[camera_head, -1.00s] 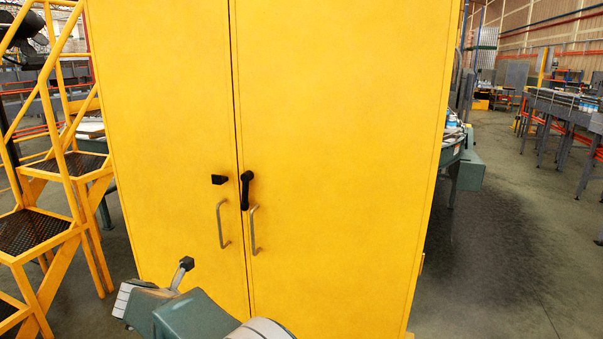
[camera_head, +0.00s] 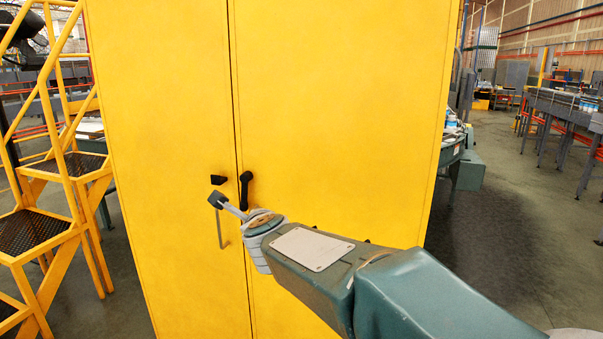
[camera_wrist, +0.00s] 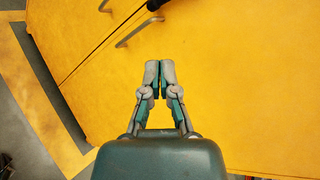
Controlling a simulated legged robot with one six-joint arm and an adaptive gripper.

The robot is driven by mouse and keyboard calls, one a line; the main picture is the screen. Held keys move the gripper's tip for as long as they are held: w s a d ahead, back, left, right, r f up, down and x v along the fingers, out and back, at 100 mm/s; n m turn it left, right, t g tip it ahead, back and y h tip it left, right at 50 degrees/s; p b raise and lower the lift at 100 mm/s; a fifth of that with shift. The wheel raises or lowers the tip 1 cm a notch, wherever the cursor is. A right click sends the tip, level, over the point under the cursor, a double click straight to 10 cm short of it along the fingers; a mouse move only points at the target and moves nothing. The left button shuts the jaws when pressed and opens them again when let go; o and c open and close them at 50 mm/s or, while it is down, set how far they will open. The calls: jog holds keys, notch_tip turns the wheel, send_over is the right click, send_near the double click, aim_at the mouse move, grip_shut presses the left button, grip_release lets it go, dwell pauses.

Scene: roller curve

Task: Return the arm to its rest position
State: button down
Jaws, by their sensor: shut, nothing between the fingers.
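My arm (camera_head: 315,262) reaches from the lower right across the front of a tall yellow cabinet (camera_head: 340,120) in the head view. A small dark block (camera_head: 217,199) on a stalk stands at the arm's far end. My gripper's fingers cannot be made out there. In the wrist view my gripper (camera_wrist: 160,68) is shut and empty, with its fingertips together over the yellow door face. A metal pull handle (camera_wrist: 138,31) shows beyond the fingertips, apart from them.
Both cabinet doors are closed. A black lever handle (camera_head: 246,188) and a small black latch (camera_head: 218,180) sit near the seam. A left pull handle (camera_head: 222,230) hangs below. Yellow steps (camera_head: 60,170) stand at left. Open floor (camera_head: 500,235) lies at right.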

jog(key=s+d+n+g+y, duration=0.2)
jog(key=s+d+n+g, duration=0.1)
jog(key=s+d+n, duration=0.8)
jog(key=s+d+f+n+g+h, duration=0.2)
jog(key=s+d+f+n, duration=0.3)
jog(key=s, duration=0.5)
jog(key=s+d+f+n+g+h, duration=0.3)
jog(key=s+d+f+n, duration=0.3)
jog(key=s+d, duration=0.3)
jog(key=shift+s+f+h, duration=0.45)
jog(key=shift+s+h, duration=0.15)
jog(key=shift+s, duration=0.45)
